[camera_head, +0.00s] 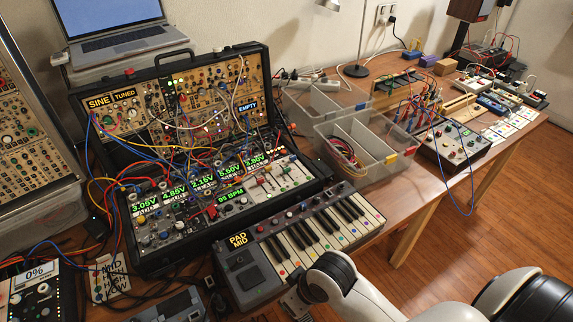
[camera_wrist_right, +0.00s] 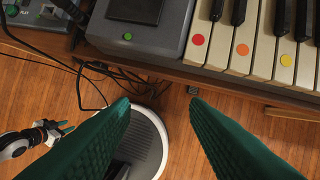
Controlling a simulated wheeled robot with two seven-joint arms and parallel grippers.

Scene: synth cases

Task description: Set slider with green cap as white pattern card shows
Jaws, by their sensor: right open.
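I cannot pick out a green cap at this size. Several white cards (camera_head: 505,128) with coloured marks lie on the far right table; which is the pattern card I cannot tell. My right gripper (camera_wrist_right: 160,108) is open and empty, its green fingers apart over the floor just off the keyboard's front edge. It also shows in the head view (camera_head: 294,302). My left gripper (camera_wrist_right: 65,128) seems to show small at the wrist view's left edge, its opening unclear.
A keyboard (camera_head: 310,235) with coloured dots stands between my right gripper and the synth case. Patch cables arch over the case. Cables hang below the table edge.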

